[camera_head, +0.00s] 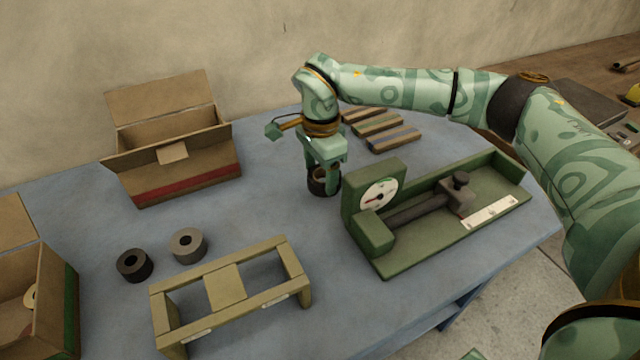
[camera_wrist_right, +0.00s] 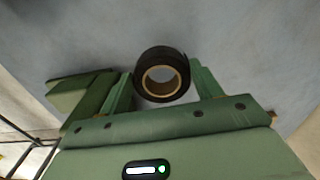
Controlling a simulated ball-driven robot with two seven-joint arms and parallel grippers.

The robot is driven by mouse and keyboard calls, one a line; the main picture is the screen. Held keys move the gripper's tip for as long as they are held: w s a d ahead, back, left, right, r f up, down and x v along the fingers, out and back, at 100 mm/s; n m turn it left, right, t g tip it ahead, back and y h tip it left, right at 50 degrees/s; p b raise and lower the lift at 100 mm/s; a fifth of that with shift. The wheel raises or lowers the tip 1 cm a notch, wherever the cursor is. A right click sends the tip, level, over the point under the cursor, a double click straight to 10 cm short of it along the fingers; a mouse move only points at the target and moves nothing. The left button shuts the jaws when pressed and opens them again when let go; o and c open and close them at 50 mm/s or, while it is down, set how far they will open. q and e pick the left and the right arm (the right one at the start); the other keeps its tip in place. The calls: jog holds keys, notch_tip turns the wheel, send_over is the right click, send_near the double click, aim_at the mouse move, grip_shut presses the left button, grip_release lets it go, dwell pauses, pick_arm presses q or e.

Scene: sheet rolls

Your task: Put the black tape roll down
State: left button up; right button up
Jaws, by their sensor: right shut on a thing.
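The black tape roll (camera_head: 318,183) is dark with a tan core and is between the fingers of my right gripper (camera_head: 324,178). In the right wrist view the roll (camera_wrist_right: 162,74) sits between the two green fingers of the right gripper (camera_wrist_right: 160,85), which is shut on it. The roll is at or close above the blue table (camera_head: 262,205), just left of the green gauge machine; I cannot tell if it touches the table. Part of the roll is hidden by a finger in the head view. My left gripper is not in view.
The green machine (camera_head: 400,250) with a dial stands close right. A tan frame stand (camera_head: 225,285) is at the front, with a black roll (camera_head: 134,265) and a grey roll (camera_head: 188,245) beside it. Open boxes (camera_head: 185,170) (camera_head: 60,300) stand left. Wooden strips (camera_head: 380,122) lie behind.

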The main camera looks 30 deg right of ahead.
aim_at(322, 175)
jog(key=f, duration=0.1)
jog(key=f+b, duration=0.1)
jog(key=f, duration=0.2)
jog(key=shift+w+d+b, duration=0.1)
jog(key=shift+d+b, duration=0.15)
jog(key=shift+b, duration=0.1)
jog(key=shift+r, duration=0.15)
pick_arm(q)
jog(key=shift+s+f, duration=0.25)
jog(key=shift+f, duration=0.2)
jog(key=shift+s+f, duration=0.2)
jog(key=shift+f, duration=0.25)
pick_arm(e)
jog(key=o, duration=1)
pick_arm(q)
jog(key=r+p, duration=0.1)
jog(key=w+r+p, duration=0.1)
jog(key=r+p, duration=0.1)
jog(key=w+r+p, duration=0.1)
jog(key=p, duration=0.1)
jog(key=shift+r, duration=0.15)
pick_arm(e)
notch_tip(322, 175, up, 12)
